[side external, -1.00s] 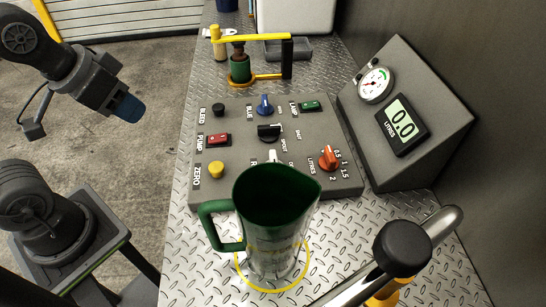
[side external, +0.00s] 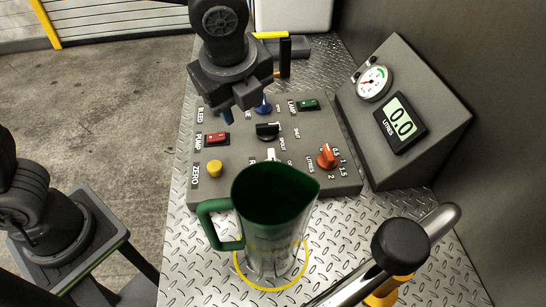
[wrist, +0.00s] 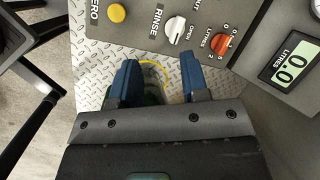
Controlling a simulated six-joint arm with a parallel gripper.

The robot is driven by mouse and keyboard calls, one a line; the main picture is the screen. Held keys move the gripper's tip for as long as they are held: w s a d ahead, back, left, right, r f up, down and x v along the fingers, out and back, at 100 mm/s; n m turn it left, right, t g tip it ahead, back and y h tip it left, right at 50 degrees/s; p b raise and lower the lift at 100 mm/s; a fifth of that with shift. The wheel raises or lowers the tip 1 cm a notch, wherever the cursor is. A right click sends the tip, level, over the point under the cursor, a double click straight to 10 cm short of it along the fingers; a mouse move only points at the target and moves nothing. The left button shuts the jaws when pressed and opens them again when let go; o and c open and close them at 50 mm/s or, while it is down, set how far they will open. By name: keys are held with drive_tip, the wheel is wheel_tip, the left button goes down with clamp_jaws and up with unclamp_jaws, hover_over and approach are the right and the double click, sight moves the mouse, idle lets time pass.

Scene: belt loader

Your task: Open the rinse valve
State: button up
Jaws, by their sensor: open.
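The rinse valve is a white knob (wrist: 175,27) beside the word RINSE on the grey panel (wrist: 146,14). In the side view the knob (side external: 271,154) shows just behind the jug, its lower part hidden by the jug's rim.
A clear jug (side external: 275,225) with a green inside stands in a yellow ring (side external: 304,262) in front of the panel. An orange litres knob (side external: 327,156), red pump switch (side external: 217,139) and yellow zero button (side external: 215,168) are close by. A pipe with a black knob (side external: 399,246) is front right.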

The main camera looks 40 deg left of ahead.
sight(273, 160)
drive_tip(key=w+d+f+m+y, duration=0.1)
drive_tip(key=d+f+m, duration=0.2)
drive_tip(key=d+m, duration=0.35)
drive_tip(key=shift+n, duration=0.45)
drive_tip(key=x, duration=1.3)
drive_tip(key=shift+w+a+f, duration=0.1)
drive_tip(key=shift+w, duration=0.15)
clamp_jaws()
